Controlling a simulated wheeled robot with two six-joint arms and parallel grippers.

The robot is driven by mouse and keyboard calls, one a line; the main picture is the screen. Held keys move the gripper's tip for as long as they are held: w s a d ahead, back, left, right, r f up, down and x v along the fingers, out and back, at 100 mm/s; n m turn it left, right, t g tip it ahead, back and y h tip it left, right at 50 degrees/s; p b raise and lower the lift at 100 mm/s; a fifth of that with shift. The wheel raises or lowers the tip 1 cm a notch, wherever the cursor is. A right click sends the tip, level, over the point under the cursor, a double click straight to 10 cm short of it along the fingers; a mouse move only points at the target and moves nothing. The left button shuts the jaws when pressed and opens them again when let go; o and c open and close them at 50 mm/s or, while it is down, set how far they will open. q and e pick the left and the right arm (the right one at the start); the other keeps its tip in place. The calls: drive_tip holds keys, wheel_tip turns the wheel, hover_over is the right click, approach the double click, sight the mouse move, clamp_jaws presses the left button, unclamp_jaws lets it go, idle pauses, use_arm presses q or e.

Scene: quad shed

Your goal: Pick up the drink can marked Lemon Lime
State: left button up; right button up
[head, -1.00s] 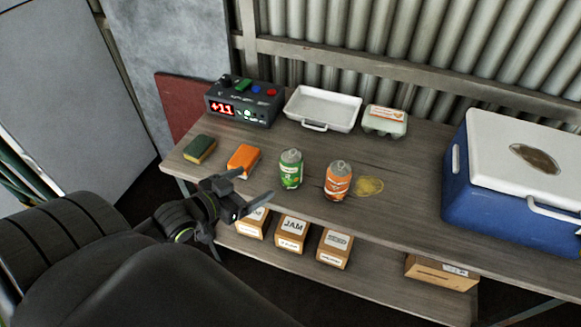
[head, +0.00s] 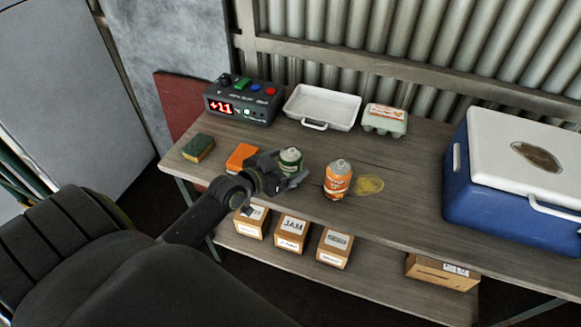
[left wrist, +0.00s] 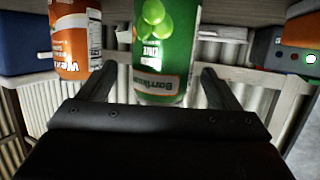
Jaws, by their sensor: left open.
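A green drink can (head: 291,156) with a grey top stands upright on the wooden bench, partly hidden by my gripper. The left wrist view shows the green can (left wrist: 165,55) upside down, with round green fruit on its label; I cannot read "Lemon Lime" there. My left gripper (head: 290,174) is open at the can's near side. In the left wrist view the can lies between the two fingers, with a gap on each side. An orange can (head: 338,180) stands upright to the right. My right gripper is not in view.
An orange block (head: 241,158) and a green-yellow sponge (head: 198,148) lie left of the can. A control box (head: 243,102), a white tray (head: 322,107) and an egg carton (head: 384,119) stand behind. A blue cooler (head: 515,190) is at right. A yellow patch (head: 369,184) lies beside the orange can.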

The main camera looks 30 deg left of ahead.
use_arm(q)
drive_tip(key=x, duration=0.4)
drive_tip(key=shift+w+a, duration=0.1)
drive_tip(key=shift+w, duration=0.05)
drive_tip(key=shift+r, duration=0.1)
drive_tip(key=c, duration=1.3)
